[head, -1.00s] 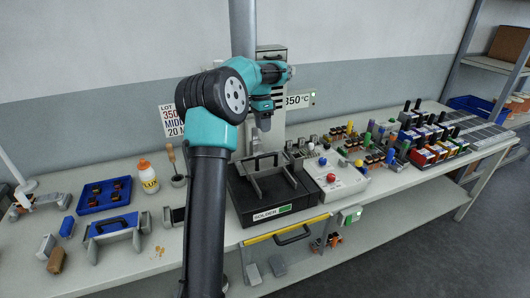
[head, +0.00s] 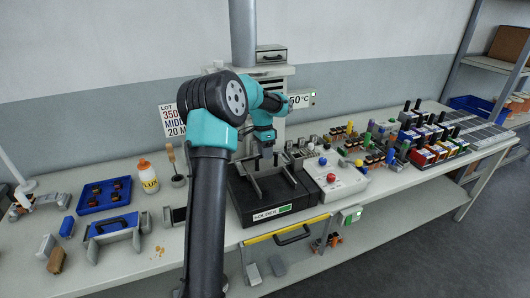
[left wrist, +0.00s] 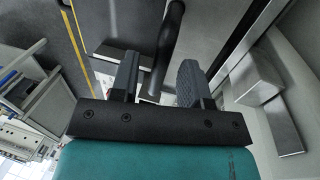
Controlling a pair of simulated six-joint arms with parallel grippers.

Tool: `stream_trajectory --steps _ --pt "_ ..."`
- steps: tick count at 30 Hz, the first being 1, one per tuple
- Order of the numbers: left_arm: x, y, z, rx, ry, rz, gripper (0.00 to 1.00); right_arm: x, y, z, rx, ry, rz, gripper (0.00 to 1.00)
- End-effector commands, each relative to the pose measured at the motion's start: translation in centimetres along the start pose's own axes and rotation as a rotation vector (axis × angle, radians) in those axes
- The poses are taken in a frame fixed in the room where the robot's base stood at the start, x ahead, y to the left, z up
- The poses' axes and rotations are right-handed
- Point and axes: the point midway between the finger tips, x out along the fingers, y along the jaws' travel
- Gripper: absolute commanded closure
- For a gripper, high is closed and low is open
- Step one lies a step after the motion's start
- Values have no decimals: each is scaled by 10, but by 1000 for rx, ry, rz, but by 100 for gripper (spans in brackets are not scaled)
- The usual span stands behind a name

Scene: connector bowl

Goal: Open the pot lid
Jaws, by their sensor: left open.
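The black solder pot (head: 268,218), with a SOLDER label on its front, stands on the bench in the head view. Grey upright pieces rise from its top. My left gripper (head: 266,152) is low over the back of the pot top, pointing down. In the left wrist view my left gripper (left wrist: 158,80) is open, with its fingers apart on either side of a dark bar (left wrist: 172,35), which looks like a handle. I cannot tell whether the fingers touch it. The lid's outline is hard to make out. My right gripper is not in view.
A control box (head: 335,178) with coloured buttons stands close right of the pot. A blue tray (head: 104,206), a bottle (head: 147,177) and many connectors (head: 430,145) lie along the bench.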

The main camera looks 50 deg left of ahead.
Motion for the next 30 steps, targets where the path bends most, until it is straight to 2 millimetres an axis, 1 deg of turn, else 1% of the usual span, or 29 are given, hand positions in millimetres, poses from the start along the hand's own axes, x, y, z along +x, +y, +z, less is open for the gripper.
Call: stream_trajectory --steps 2,12,15,26,30 --pt "0 0 0 0 0 0 60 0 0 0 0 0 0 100" --pt "0 0 0 0 0 0 92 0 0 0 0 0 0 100" --pt "0 0 0 0 0 0 100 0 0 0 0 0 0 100" --pt "0 1 -1 1 0 0 100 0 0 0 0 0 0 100" --pt "1 11 -10 14 -2 0 100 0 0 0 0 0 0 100"
